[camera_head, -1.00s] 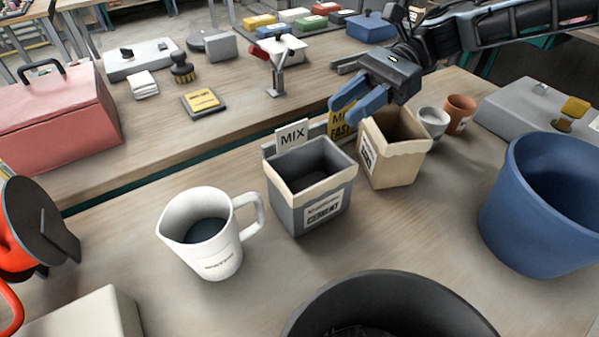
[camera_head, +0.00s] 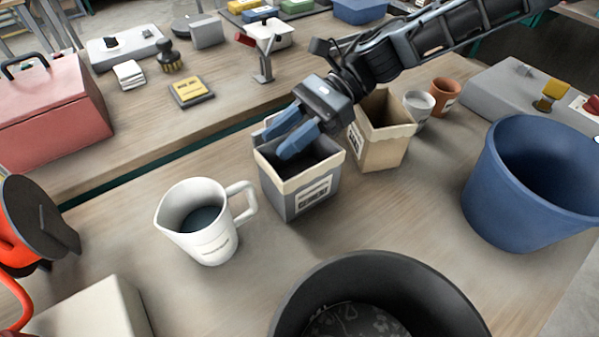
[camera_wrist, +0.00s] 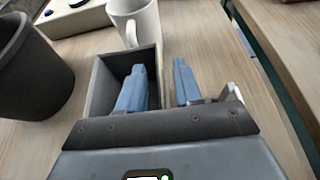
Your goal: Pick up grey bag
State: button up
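The grey bag (camera_head: 307,196) is an open-topped, box-shaped bag with a cream rim and a cement label, upright on the table. My gripper (camera_head: 272,143) is open at its back rim, with blue fingers pointing left. In the wrist view, the grey bag (camera_wrist: 100,86) has one finger over its opening and the other beyond its wall. That wall lies in the gap of my gripper (camera_wrist: 160,84); contact cannot be told. My gripper hides part of the back rim and the MIX sign.
A white jug (camera_head: 205,236) stands close left of the bag, a tan bag (camera_head: 384,152) close right. A black tub (camera_head: 385,268) is in front, a blue bucket (camera_head: 512,205) at right.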

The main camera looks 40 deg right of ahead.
grip_shut()
dwell(1.4)
